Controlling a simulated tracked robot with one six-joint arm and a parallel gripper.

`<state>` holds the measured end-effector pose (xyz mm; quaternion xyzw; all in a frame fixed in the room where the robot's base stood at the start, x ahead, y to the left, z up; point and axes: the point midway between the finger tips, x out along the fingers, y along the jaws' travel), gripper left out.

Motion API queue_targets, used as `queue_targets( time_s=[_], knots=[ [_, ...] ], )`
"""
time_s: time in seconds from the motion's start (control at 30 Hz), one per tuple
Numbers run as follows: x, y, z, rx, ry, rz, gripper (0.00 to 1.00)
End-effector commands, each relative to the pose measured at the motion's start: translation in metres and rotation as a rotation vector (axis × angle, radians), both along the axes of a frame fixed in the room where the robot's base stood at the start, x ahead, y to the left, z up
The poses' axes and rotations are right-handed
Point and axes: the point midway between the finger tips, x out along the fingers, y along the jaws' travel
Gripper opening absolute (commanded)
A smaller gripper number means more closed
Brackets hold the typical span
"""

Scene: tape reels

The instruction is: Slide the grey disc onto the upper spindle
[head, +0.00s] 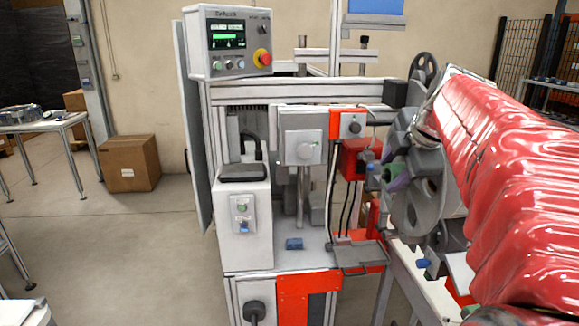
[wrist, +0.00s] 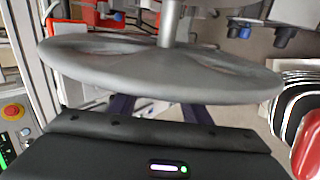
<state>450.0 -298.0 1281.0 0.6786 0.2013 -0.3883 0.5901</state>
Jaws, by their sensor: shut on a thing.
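The grey disc (head: 412,212) is at the right of the machine in the head view, with large openings in its face. It spans most of the wrist view (wrist: 130,82), seen nearly edge-on. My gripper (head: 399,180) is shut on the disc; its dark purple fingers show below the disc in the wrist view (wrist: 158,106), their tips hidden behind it. A light grey shaft (wrist: 172,22) meets the middle of the disc there. I cannot tell whether it passes into the hub or which spindle it is.
A dark spoked wheel (head: 424,66) stands at the machine's upper right. The machine's control box (head: 229,42) with a red stop button is at upper left. A red box (head: 358,158) is close left of my gripper. The floor at left is clear near a cardboard box (head: 129,164).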

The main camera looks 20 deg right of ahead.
Motion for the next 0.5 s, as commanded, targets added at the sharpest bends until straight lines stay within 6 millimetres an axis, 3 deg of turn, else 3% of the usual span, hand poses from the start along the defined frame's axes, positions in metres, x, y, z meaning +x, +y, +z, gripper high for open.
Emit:
queue_targets(
  time_s=[0.5],
  knots=[
    [-0.0017,-0.0060,0.0008,-0.001,-0.002,-0.001,0.10]
  ],
)
